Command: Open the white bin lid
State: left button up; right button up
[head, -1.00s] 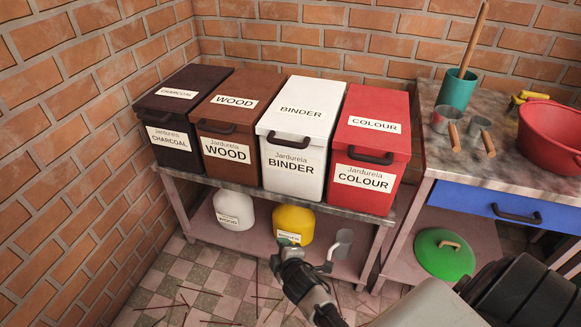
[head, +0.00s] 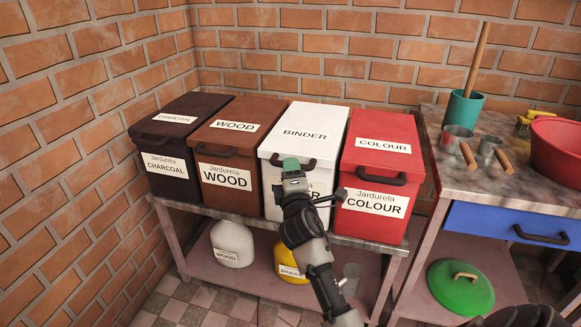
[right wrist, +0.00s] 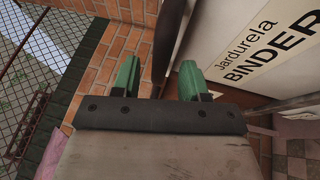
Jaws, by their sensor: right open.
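The white bin (head: 273,195), labelled BINDER, stands on the shelf between the brown and red bins. Its white lid (head: 318,113) is shut. A dark handle (head: 311,163) sits at the lid's front edge, partly hidden by my gripper. My right gripper (head: 291,164), with green fingertips, is in front of this handle. In the right wrist view the green fingers (right wrist: 158,80) are apart. The dark handle (right wrist: 168,38) shows ahead between them, beside the bin's white front (right wrist: 225,38). I cannot tell whether the fingers touch it. My left gripper is not in view.
The black bin (head: 165,160), brown bin (head: 217,155) and red bin (head: 385,220) stand close in a row against the brick wall. Below are a white container (head: 232,240) and a yellow one (head: 292,265). A table with a red basin (head: 562,150) is at right.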

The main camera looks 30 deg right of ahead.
jog(key=shift+x, duration=1.2)
grip_shut()
